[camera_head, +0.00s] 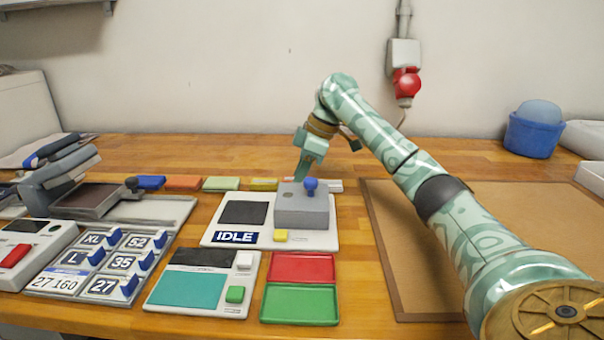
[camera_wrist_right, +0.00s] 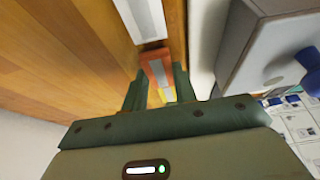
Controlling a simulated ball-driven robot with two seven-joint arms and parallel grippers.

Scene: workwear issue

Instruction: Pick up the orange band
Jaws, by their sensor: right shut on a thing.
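The orange band (camera_wrist_right: 155,70), with a grey stripe, lies between the two fingers of my right gripper (camera_wrist_right: 157,88) in the right wrist view. The fingers are shut on it. In the head view my right gripper (camera_head: 303,172) points down behind the grey box of the IDLE device, at the row of bands, and the band in it is mostly hidden. I cannot tell whether it is clear of the table. My left gripper is not in view.
A yellow band (camera_head: 263,184) and a white band (camera_head: 332,185) lie either side of the grip. Green (camera_head: 221,184), reddish (camera_head: 183,183) and blue (camera_head: 150,182) bands continue left. The IDLE device (camera_head: 320,238) stands close in front. A brown mat (camera_head: 520,215) lies right.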

